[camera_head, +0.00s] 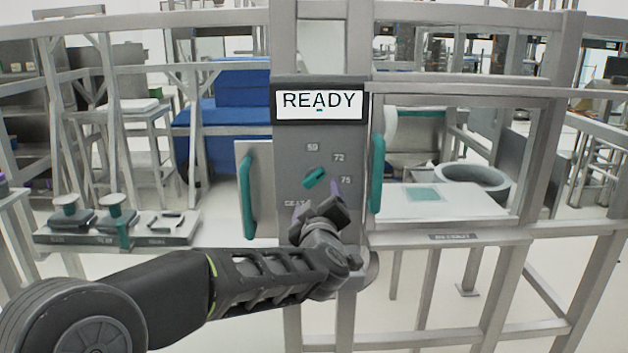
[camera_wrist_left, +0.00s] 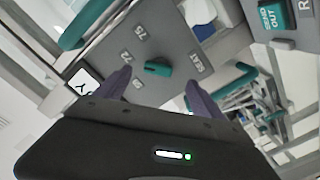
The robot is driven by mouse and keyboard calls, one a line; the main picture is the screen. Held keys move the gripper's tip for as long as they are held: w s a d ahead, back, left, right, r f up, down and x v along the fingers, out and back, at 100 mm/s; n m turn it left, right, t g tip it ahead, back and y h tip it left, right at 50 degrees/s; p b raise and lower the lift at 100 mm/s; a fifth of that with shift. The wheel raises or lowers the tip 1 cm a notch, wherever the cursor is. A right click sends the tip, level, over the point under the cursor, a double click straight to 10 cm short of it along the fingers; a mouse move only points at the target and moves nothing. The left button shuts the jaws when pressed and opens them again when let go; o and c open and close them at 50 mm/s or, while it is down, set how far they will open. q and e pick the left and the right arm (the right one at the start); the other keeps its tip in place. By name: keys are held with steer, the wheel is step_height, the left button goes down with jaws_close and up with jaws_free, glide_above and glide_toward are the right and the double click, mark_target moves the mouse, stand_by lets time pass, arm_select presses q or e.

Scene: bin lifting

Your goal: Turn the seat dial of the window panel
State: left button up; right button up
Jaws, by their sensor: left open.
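The seat dial (camera_head: 315,177) is a small teal knob on the grey window panel (camera_head: 290,165). Labels 59, 72, 75 and SEAT surround it. In the head view the knob lies tilted, its upper end to the right; I cannot tell which end is the pointer. My left gripper (camera_head: 317,201) is open just below and in front of the dial, its purple fingers spread. In the left wrist view the dial (camera_wrist_left: 157,68) shows between and beyond the open fingertips (camera_wrist_left: 159,77), apparently not gripped. My right gripper is not in view.
A READY display (camera_head: 319,104) tops the panel. Teal handles stand left (camera_head: 247,192) and right (camera_head: 377,172) of the dial. A white shelf (camera_head: 470,206) with a teal square is at right. A grey tray (camera_head: 165,232) with stamp-like items is at left. A metal frame surrounds the panel.

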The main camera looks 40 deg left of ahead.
mark_target(315, 181)
arm_select(q)
steer(key=shift+s+a+r, duration=0.2)
steer(key=shift+r, duration=0.25)
steer(key=shift+w, duration=0.1)
steer(key=p+x, duration=0.1)
steer(key=x, duration=0.6)
steer(key=shift+w+a, duration=0.25)
steer(key=shift+c, duration=0.6)
steer(key=c, duration=1.2)
steer(key=shift+c, duration=0.2)
